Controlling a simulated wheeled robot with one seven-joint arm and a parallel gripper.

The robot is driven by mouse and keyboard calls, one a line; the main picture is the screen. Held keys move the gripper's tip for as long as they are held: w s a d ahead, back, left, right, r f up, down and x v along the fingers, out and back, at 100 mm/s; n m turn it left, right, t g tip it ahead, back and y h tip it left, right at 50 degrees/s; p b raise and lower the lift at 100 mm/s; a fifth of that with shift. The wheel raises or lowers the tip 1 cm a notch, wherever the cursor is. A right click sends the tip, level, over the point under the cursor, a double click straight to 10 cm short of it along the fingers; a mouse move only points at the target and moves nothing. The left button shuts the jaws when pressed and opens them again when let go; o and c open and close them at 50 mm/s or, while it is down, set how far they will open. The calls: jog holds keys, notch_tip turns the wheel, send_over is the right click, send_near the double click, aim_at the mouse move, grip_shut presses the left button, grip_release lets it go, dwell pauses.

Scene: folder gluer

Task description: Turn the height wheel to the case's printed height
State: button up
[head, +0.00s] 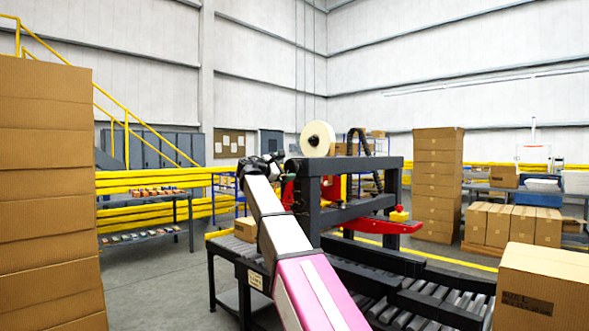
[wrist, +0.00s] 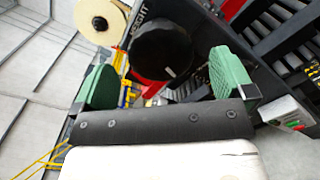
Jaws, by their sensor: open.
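In the wrist view my gripper (wrist: 163,66) is open, with one green pad on each side. The black round height wheel (wrist: 162,48) shows between and beyond the pads, with a small pale mark near its lower edge. I see no pad clearly touching it. Lettering that seems to read HEIGHT (wrist: 138,25) is on the dark frame beside it. In the head view my arm reaches to the left end of the machine's dark frame (head: 350,165); the wheel cannot be made out there. A case (head: 545,285) at the lower right has a dark size print, too small to read surely.
A tape roll (head: 318,139) stands on top of the machine. A red arm (head: 375,224) hangs below its frame. A small box (head: 246,229) sits on the left conveyor end. Tall carton stacks stand at the left (head: 45,190) and behind right (head: 437,180).

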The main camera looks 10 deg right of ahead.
aim_at(289, 167)
jog(key=x, duration=0.6)
jog(key=c, duration=0.9)
